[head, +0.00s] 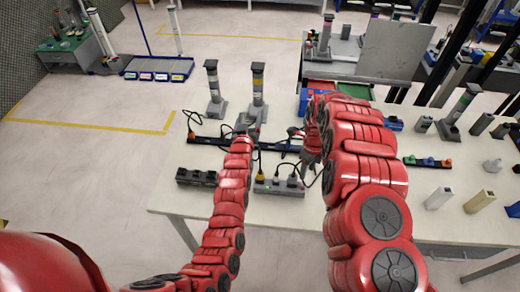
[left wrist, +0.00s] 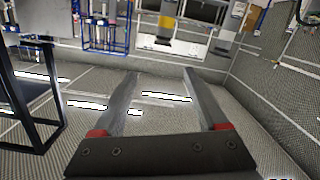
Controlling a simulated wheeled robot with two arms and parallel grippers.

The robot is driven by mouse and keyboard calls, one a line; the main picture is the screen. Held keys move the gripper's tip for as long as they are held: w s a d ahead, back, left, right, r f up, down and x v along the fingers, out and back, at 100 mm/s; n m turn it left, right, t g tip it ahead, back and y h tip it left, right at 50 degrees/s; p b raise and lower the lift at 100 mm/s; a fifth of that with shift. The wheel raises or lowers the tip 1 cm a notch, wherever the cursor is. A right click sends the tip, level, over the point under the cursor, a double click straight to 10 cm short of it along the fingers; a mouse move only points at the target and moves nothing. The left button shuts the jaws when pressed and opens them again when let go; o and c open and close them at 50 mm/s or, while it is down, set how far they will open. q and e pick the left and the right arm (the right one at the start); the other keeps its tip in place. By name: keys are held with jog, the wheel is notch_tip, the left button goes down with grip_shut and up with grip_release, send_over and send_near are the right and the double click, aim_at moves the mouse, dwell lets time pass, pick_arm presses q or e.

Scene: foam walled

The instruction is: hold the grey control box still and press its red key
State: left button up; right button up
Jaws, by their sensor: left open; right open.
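The grey control box (head: 279,188) lies near the front edge of the white table, between my two arms, with small dark and coloured parts on top. I cannot make out its red key at this size. My left gripper (head: 250,122) is beyond the box, further back over the table. In the left wrist view its two fingers (left wrist: 161,100) are spread, with nothing between them and only floor and walls beyond. My right gripper (head: 306,158) is open, close to the box on its right and back side, partly hidden by my right arm. I see no contact with the box.
A dark box (head: 196,177) lies left of the control box. Black cables and a dark rail (head: 210,141) run behind it. Two grey posts (head: 214,92) (head: 258,88) stand at the back edge. A coloured-button strip (head: 428,162) and pale blocks (head: 439,198) are on the right.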

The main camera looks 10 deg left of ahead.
pick_arm(q)
jog(key=w+d+f+g+h, duration=0.1)
jog(key=w+d+f+g, duration=0.1)
jog(key=d+f+g, duration=0.1)
jog(key=r+m+g, duration=0.2)
jog(key=m+g, duration=0.1)
jog(key=g, duration=1.1)
send_over(260, 181)
jog(key=shift+y, duration=0.4)
jog(key=f, duration=1.7)
jog(key=shift+s+f, duration=0.15)
jog(key=shift+s, duration=0.05)
grip_shut()
pick_arm(e)
grip_shut()
